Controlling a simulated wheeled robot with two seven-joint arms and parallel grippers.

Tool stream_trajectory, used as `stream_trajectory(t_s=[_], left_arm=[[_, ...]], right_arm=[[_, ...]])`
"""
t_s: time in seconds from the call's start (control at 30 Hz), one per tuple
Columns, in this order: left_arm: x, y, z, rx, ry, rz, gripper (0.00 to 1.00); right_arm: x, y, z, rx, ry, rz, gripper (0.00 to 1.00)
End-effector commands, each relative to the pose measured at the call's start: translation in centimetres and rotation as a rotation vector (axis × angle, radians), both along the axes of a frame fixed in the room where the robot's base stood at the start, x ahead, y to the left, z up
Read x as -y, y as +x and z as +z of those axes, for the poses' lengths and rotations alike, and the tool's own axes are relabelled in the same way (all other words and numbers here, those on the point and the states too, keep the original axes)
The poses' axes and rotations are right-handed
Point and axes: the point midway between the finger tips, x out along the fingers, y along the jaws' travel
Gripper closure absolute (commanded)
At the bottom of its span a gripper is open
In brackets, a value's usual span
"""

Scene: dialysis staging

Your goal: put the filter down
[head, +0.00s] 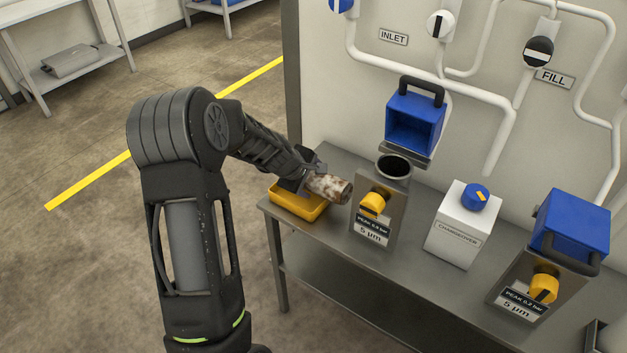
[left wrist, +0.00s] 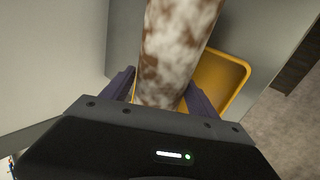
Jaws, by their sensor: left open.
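The filter (head: 330,188), a cylinder mottled white and rusty brown, lies lengthwise at the yellow tray (head: 297,207), its outer end sticking out past the tray's right side. My left gripper (head: 306,180) is at the filter's near end, above the tray. In the left wrist view the filter (left wrist: 178,45) sits between the two spread fingers of my left gripper (left wrist: 160,95), with the yellow tray (left wrist: 236,75) beneath. The jaws are open around it. I cannot tell whether the filter rests fully on the tray. My right gripper is not in view.
On the grey bench (head: 330,265), a filter housing (head: 378,215) with an open round mouth and raised blue lid (head: 414,120) stands close right of the filter. Further right are a white changeover box (head: 458,232) and a second housing (head: 545,265) with its blue lid down.

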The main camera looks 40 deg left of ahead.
Motion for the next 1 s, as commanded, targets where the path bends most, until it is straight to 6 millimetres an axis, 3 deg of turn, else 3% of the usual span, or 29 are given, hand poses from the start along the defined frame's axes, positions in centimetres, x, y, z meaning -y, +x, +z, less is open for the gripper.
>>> stream_trajectory(t_s=[0.23, 1.0], left_arm=[[0.00, -0.02, 0.01, 0.000, 0.000, 0.000, 0.32], [-0.01, 0.02, 0.06, 0.001, 0.000, 0.000, 0.95]], right_arm=[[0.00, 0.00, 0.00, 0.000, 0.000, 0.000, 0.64], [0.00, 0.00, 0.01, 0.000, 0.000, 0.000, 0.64]])
